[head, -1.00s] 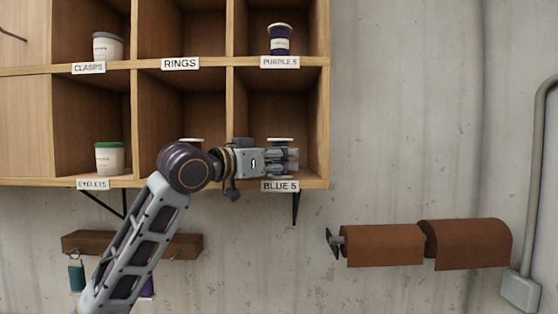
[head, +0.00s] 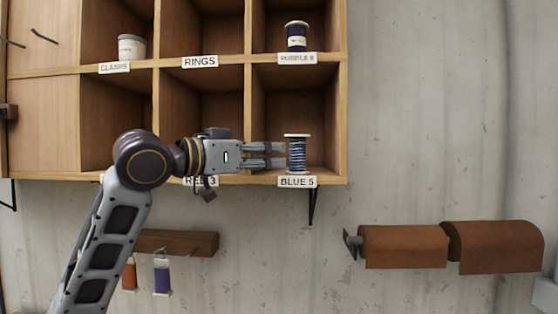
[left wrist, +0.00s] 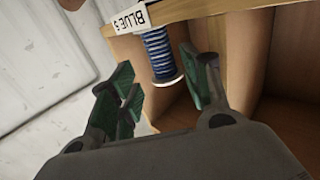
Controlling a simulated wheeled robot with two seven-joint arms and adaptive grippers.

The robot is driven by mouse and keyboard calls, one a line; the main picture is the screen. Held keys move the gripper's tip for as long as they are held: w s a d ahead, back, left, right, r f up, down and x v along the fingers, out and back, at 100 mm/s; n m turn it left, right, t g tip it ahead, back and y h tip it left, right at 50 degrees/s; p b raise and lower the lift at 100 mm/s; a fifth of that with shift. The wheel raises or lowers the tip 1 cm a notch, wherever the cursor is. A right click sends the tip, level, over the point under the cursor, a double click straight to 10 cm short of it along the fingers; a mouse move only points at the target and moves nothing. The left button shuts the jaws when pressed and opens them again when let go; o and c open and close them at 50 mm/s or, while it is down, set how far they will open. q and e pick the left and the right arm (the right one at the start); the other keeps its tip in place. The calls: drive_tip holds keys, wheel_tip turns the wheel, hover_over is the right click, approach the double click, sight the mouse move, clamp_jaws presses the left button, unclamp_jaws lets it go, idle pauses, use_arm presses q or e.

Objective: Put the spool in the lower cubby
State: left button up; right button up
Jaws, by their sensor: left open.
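A spool of blue thread with pale end discs (head: 297,153) stands upright in the lower right cubby (head: 321,120), above the label BLUE 5 (head: 297,182). My left gripper (head: 276,155) is open and level with the spool, its fingertips just to the spool's left. In the left wrist view the blue spool (left wrist: 158,52) shows ahead of the gap between the open fingers (left wrist: 161,84), with nothing gripped. Whether a finger still touches it I cannot tell. My right gripper is not in view.
A dark purple spool (head: 297,36) stands in the cubby above. A white tub (head: 132,47) is in the CLASPS cubby. My left arm hides part of the lower middle cubby. Brown rolls (head: 405,247) hang at lower right; a wooden peg rail (head: 178,243) is below the shelf.

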use_arm(q)
drive_tip(key=shift+v, duration=1.35)
